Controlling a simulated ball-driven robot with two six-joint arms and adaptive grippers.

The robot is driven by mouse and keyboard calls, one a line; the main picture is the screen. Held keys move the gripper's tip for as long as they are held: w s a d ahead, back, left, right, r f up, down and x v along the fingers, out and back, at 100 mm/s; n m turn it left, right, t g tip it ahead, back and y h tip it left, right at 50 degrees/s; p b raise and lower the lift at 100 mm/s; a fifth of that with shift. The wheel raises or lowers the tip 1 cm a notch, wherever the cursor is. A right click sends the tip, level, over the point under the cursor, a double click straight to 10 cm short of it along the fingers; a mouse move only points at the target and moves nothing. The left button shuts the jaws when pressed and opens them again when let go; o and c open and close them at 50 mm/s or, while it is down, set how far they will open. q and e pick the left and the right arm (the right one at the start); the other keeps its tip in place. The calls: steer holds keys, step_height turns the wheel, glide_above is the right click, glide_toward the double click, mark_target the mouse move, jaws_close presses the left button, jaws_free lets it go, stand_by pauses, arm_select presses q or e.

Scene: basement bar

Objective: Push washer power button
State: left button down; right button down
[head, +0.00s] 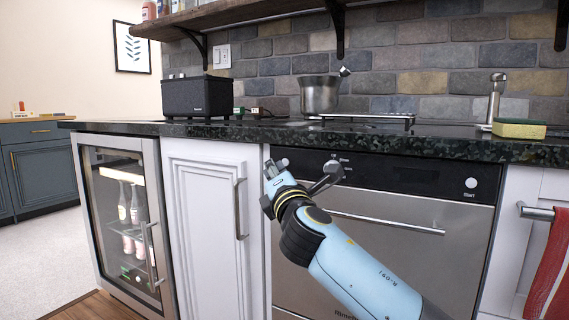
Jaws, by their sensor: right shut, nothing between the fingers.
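The washer's steel front (395,250) is in the middle of the head view, under the dark counter. Its black control panel (420,178) runs along the top, with a round Start button (471,183) at the right. Small white lettering shows at the panel's left part. My right gripper (331,172) is shut and empty in front of that left part, at the lettering. It covers what lies behind it, so the power button cannot be made out. I cannot tell whether the fingertips touch the panel. My left gripper is not in view.
The washer's bar handle (385,222) sticks out below the panel, partly behind my right arm. A white cabinet door (205,225) and a glass-door fridge (125,220) stand to the left. A red towel (550,270) hangs at the right. The counter edge (400,145) overhangs the panel.

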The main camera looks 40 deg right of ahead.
steer(key=shift+d, duration=0.1)
steer(key=shift+w+d, duration=0.2)
steer(key=shift+d, duration=0.1)
steer(key=shift+d, duration=0.2)
stand_by(0.4)
steer(key=shift+a, duration=0.15)
steer(key=shift+s+a, duration=0.2)
steer(key=shift+a, duration=0.25)
steer(key=s+a, duration=0.2)
steer(key=a, duration=0.3)
steer(key=shift+s+a+p, duration=0.15)
steer(key=shift+a+p, duration=0.15)
